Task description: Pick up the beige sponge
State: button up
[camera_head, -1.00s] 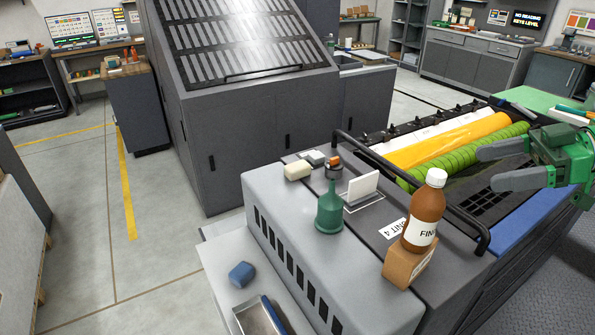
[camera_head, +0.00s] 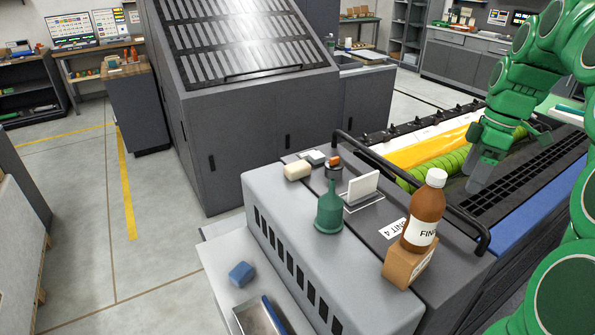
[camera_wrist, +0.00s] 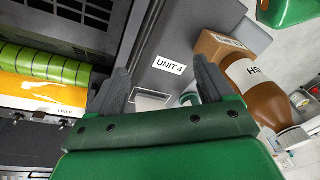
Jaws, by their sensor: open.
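The beige sponge (camera_head: 297,171), a small pale block, lies on top of the grey unit housing (camera_head: 262,192) near its far left corner in the head view. My gripper (camera_head: 478,182) is open and empty, pointing down over the roller bed, well to the right of the sponge. In the wrist view my two fingers (camera_wrist: 161,68) are spread apart around no object. I cannot make out the sponge in the wrist view.
Beside the sponge are a grey-white block (camera_head: 314,157) and a dark tin with orange (camera_head: 334,166). The green funnel (camera_head: 329,210), white card (camera_head: 362,188) and brown bottle (camera_head: 424,212) on a wooden block (camera_head: 405,268) stand nearer. A black rail (camera_head: 455,212) edges the rollers.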

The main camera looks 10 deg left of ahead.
jog(key=w+a+h, duration=0.2)
jog(key=w, duration=0.1)
jog(key=w+a+f+n+h, duration=0.1)
jog(key=w+a+h, duration=0.1)
jog(key=w+a, duration=0.1)
jog(key=w+a+h, duration=0.2)
jog(key=shift+w+a+f+n+t+h, duration=0.25)
jog(key=shift+w+f+n+t+h, duration=0.05)
jog(key=shift+w+n+t+h, duration=0.1)
jog(key=w+a+f+n+t+h, duration=0.1)
jog(key=w+a+h, duration=0.1)
jog(key=a, duration=0.5)
jog(key=w+a+f+n+t+h, duration=0.1)
jog(key=w+a+n+t+h, duration=0.15)
jog(key=a, duration=0.35)
jog(key=n+t, duration=0.6)
send_near(294, 166)
jog(key=shift+m, duration=0.25)
jog(key=x, duration=0.4)
jog(key=shift+w+d+f, duration=0.15)
jog(key=shift+w+d, duration=0.05)
jog(key=shift+d, duration=0.1)
jog(key=shift+f, duration=0.1)
jog(key=shift+x, duration=3.75)
jog(key=c, duration=1)
jog(key=shift+c, duration=0.2)
